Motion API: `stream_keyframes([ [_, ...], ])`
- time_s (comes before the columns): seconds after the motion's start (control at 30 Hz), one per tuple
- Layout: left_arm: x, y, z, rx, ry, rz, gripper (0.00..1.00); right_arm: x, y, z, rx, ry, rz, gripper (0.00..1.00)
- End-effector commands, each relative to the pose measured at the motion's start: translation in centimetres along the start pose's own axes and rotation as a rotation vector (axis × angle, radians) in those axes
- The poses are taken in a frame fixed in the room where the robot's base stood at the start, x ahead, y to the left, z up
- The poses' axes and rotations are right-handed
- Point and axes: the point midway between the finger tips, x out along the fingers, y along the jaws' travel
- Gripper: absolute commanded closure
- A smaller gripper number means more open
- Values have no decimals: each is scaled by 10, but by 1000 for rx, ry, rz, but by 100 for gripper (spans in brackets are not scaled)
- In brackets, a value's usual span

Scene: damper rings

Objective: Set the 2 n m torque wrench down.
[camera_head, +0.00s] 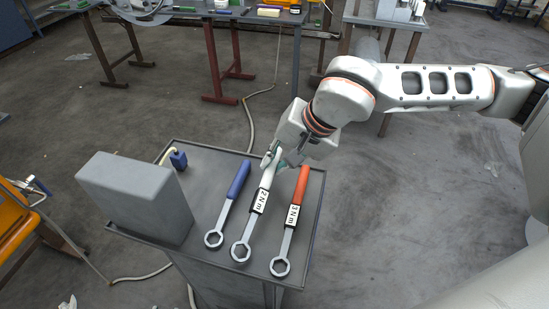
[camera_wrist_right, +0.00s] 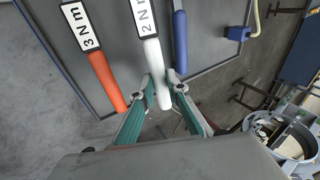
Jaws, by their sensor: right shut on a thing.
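The 2 N m torque wrench (camera_head: 259,202) has a white handle, a black-and-white label and a grey ring end. It lies along the grey cart top (camera_head: 205,270) between the blue-handled and orange-handled wrenches, ring end toward the front edge. I cannot tell whether it rests on the top or hangs just above it. My right gripper (camera_head: 274,161) is shut on its handle near the far end. In the right wrist view, the green-sided fingers (camera_wrist_right: 161,82) stand on either side of the white handle (camera_wrist_right: 156,62). My left gripper is not in view.
The blue-handled wrench (camera_head: 236,184) lies close on the left, the orange-handled 3 N m wrench (camera_head: 298,190) close on the right. A grey box (camera_head: 135,197) stands at the cart's left, with a blue plug-like item (camera_head: 178,159) behind it. Workbenches stand farther back.

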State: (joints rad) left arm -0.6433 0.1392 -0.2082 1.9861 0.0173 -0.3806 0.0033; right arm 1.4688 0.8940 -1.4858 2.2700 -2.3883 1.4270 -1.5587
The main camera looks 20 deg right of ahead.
Motion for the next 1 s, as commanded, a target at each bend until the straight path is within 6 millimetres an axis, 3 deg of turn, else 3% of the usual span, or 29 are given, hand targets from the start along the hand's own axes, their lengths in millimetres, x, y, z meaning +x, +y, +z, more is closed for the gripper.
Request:
stream_keyframes([
  [0.37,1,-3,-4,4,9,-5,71,1,0,0,-1,2,-3,100],
  [1.0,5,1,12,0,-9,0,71,15,7,-3,37,-70,-3,100],
])
